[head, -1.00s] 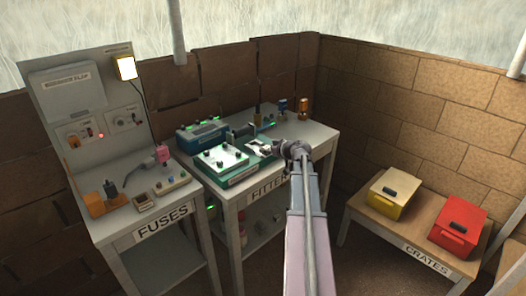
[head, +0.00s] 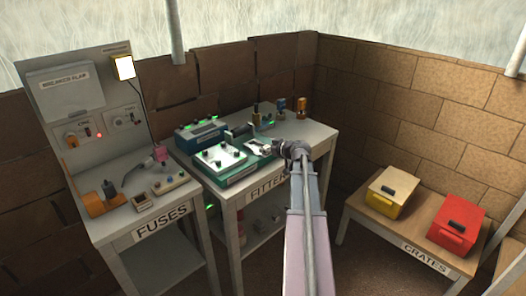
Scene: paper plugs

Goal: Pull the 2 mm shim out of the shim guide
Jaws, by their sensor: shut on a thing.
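My gripper (head: 259,147) reaches in from the right over the right part of the teal mat (head: 236,181) on the fitter bench. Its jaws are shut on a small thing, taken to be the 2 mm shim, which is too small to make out. The shim guide cannot be clearly told apart from the small parts around the jaws. I cannot tell whether the shim is still inside the guide.
A lit white panel (head: 220,157) with dark knobs lies left of my gripper. A teal box (head: 200,134) stands behind it. Blue (head: 282,106) and orange (head: 302,106) items stand at the back. The bench's right part is clear. Yellow (head: 392,193) and red (head: 458,226) crates stand right.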

